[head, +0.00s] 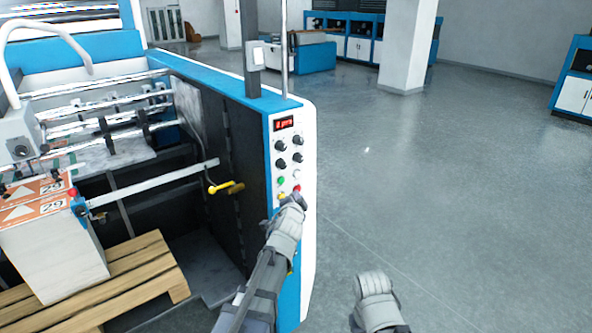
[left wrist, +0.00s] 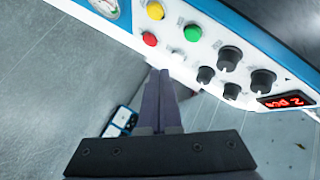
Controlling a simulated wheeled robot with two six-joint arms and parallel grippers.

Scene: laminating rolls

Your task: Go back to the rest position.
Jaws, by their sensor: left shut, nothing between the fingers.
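My left gripper (head: 294,199) is at the lower part of the machine's control panel (head: 285,150), close to its red button (head: 297,189). In the left wrist view its two dark fingers (left wrist: 159,76) are together with nothing between them. Their tips are by the panel's edge, just apart from the red button (left wrist: 149,39) and the green button (left wrist: 192,33); I cannot tell whether they touch the panel. My right arm (head: 375,300) shows at the bottom of the head view; its fingers cannot be seen.
The panel has several black knobs (left wrist: 230,57), a yellow button (left wrist: 155,11) and a lit red display (head: 284,124). At left are the machine's rollers (head: 95,90), a yellow-handled lever (head: 228,187) and a wooden pallet (head: 140,275). The grey floor (head: 450,200) at right is clear.

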